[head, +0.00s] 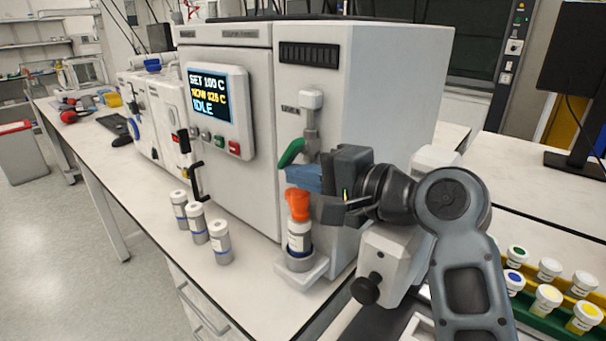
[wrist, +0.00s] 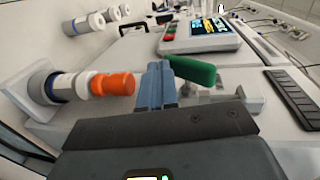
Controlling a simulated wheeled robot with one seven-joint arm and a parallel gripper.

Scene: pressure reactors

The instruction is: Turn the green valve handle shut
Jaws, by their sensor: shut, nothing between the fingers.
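The green valve handle (head: 291,153) sticks out to the left and tilts downward from the grey valve body below a white knob on the reactor's front. In the wrist view the green handle (wrist: 192,70) lies just right of the fingertips. My gripper (head: 303,178) has blue fingers pressed together, just below the handle. In the wrist view my gripper (wrist: 155,85) shows its fingers side by side with nothing between them. The fingers look very close to the handle; I cannot tell if they touch it. The gripper partly hides the valve's lower part.
An orange-capped vial (head: 298,228) stands in a holder (head: 301,268) right below my gripper. Several white-capped vials (head: 196,223) stand on the bench to the left. The reactor's display panel (head: 208,94) reads IDLE. A rack of capped jars (head: 548,297) is at the lower right.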

